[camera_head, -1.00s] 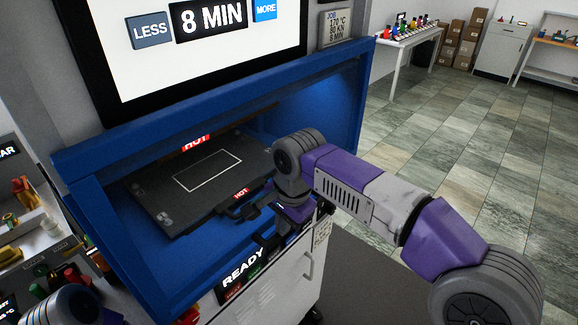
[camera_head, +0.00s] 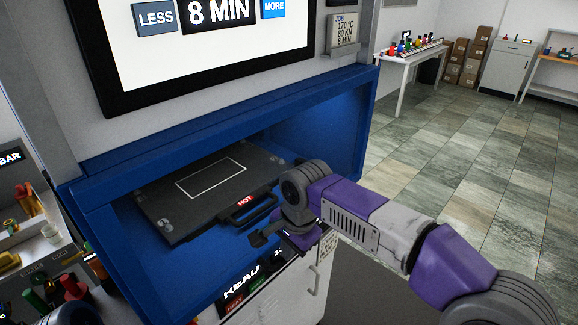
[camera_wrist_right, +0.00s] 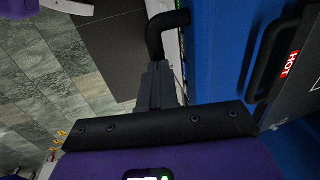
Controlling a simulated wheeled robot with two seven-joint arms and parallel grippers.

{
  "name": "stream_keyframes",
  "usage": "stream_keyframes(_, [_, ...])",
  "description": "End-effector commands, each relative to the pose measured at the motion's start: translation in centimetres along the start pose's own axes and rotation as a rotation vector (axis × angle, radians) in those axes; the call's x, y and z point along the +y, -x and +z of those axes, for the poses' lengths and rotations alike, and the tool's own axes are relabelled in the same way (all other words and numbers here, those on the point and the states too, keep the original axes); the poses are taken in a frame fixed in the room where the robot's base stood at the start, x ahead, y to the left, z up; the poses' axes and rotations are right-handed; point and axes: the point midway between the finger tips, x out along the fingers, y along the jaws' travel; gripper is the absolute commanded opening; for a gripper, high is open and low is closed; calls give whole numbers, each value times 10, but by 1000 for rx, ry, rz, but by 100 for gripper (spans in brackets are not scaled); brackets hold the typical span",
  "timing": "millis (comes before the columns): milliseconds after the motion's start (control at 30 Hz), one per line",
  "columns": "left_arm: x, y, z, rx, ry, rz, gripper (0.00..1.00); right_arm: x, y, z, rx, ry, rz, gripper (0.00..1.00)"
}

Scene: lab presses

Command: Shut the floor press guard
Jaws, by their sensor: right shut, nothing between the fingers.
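The floor press (camera_head: 150,255) has a blue frame around an open front chamber. No guard panel covers the opening, and I cannot clearly pick the guard out. Inside lies a dark platen (camera_head: 185,205) with a white rectangle outline and a black handle marked HOT (camera_head: 250,208); the handle also shows in the right wrist view (camera_wrist_right: 262,65). My right gripper (camera_head: 268,237) is at the lower front edge of the opening, partly hidden by its own wrist. In the right wrist view its shut fingers (camera_wrist_right: 157,82) are close to a black curved bar (camera_wrist_right: 166,30); contact is unclear. My left gripper is out of view.
A screen (camera_head: 200,45) sits above the opening. A white cabinet front with a READY panel (camera_head: 240,287) is below it. A bench with small coloured items (camera_head: 60,285) is at the left. Open tiled floor (camera_head: 470,150) lies to the right, with a white table (camera_head: 410,58) beyond.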

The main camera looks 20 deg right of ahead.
Motion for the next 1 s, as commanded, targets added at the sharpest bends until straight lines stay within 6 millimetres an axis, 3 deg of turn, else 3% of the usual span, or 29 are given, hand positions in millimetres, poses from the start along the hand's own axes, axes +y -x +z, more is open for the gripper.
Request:
stream_keyframes(33, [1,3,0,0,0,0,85,4,-4,1,-6,-3,24,0])
stream_keyframes(167, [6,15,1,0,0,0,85,2,13,1,-4,0,18,0])
stream_keyframes(367, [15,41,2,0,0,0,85,-3,49,2,0,6,-1,0])
stream_keyframes(700, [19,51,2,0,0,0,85,-4,121,2,0,6,-6,0])
stream_keyframes(1000, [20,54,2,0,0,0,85,-4,141,2,0,7,-4,0])
